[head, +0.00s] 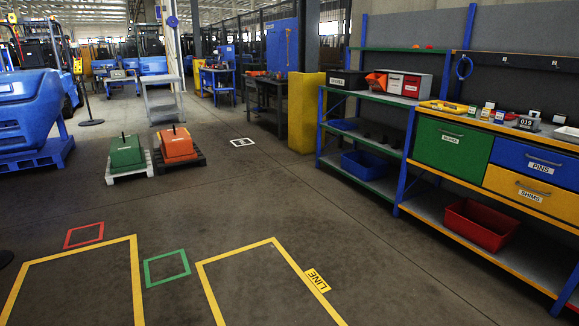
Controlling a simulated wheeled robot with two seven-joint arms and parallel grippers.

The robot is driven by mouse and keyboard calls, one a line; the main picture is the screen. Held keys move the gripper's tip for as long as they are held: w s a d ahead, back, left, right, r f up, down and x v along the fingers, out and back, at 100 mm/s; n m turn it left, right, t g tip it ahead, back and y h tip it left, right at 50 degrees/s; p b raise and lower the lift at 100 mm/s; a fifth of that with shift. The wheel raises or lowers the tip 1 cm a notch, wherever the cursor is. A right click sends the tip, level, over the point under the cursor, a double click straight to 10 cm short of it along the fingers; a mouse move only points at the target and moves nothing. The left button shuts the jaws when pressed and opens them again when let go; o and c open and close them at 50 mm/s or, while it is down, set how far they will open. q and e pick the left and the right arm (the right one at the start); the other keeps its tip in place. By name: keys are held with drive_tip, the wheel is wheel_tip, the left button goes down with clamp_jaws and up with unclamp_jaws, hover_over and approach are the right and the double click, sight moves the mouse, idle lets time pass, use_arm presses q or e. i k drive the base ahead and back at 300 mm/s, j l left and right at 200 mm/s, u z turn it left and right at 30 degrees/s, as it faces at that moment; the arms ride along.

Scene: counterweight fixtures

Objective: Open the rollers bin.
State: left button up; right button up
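I cannot clearly read "rollers" on any label. The green drawer (466,150) in the workbench is shut, with a dark handle and a small white label too blurred to read. Beside it are a shut blue drawer (510,160) labelled PINS and a shut yellow drawer (552,203) labelled SHIMS. On the left rack's upper shelf stand a black bin (358,84) with a small white label, an orange bin (377,79) and a grey, white and red bin group (408,73) with small labels. Neither of my grippers is in view.
A red bin (477,224) sits on the bench's lower shelf; blue bins (364,165) sit on the rack. Small items (487,112) line the benchtop. Green (125,157) and orange (176,149) blocks stand on pallets. Taped floor before the bench is clear.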

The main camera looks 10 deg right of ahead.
sight(411, 85)
drive_tip(key=i+j+z, duration=0.2)
drive_tip(key=i, duration=0.2)
drive_tip(key=i+j+z, duration=0.2)
drive_tip(key=i, duration=0.25)
drive_tip(key=i+j+z, duration=0.2)
drive_tip(key=i, duration=0.2)
drive_tip(key=i+l+z, duration=0.2)
drive_tip(key=i+z, duration=0.2)
drive_tip(key=i+l+z, duration=0.1)
drive_tip(key=i+z, duration=0.3)
drive_tip(key=i+j+z, duration=0.1)
drive_tip(key=i+z, duration=0.25)
drive_tip(key=i, duration=0.15)
